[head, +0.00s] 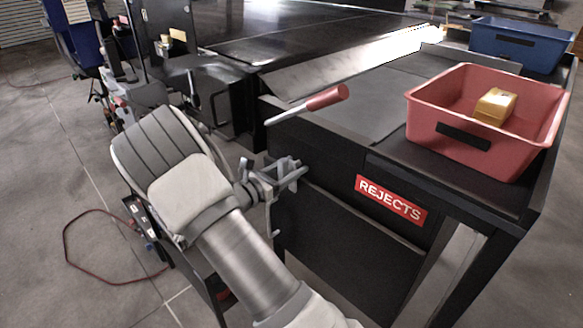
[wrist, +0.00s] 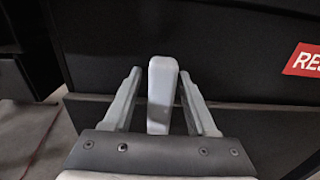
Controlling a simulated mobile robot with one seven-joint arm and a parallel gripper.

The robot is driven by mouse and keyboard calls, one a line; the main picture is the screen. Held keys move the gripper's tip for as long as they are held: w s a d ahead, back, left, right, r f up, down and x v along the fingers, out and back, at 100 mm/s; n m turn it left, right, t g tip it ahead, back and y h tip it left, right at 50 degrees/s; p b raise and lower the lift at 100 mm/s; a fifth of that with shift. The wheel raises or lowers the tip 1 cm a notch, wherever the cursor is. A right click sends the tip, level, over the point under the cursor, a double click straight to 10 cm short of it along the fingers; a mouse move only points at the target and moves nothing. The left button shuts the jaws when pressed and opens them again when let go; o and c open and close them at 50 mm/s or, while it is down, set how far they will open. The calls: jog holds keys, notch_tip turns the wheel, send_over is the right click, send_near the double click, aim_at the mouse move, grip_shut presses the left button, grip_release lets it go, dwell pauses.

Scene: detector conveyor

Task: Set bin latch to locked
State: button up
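My gripper (head: 288,172) is at the front of the black rejects station (head: 330,225), left of the red REJECTS label. In the wrist view my gripper (wrist: 161,75) is open, its two fingers spread on either side of a light grey upright bar (wrist: 162,92). The bar looks like the bin latch's handle; narrow gaps show between it and the fingertips, and I cannot tell whether it touches them. In the head view my gripper and wrist partly cover this spot, and the latch position is hard to read.
A red-gripped lever (head: 310,104) sticks out above the station's edge, just over my gripper. A red bin (head: 450,100) holding a yellow-brown block (head: 494,105) stands on top at the right. A blue bin (head: 515,45) is behind it. A red cable (head: 70,255) lies on the floor.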

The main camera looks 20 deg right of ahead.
jog(key=v, duration=1.7)
jog(key=shift+a+p, duration=0.25)
jog(key=shift+p, duration=0.15)
jog(key=shift+s, duration=0.1)
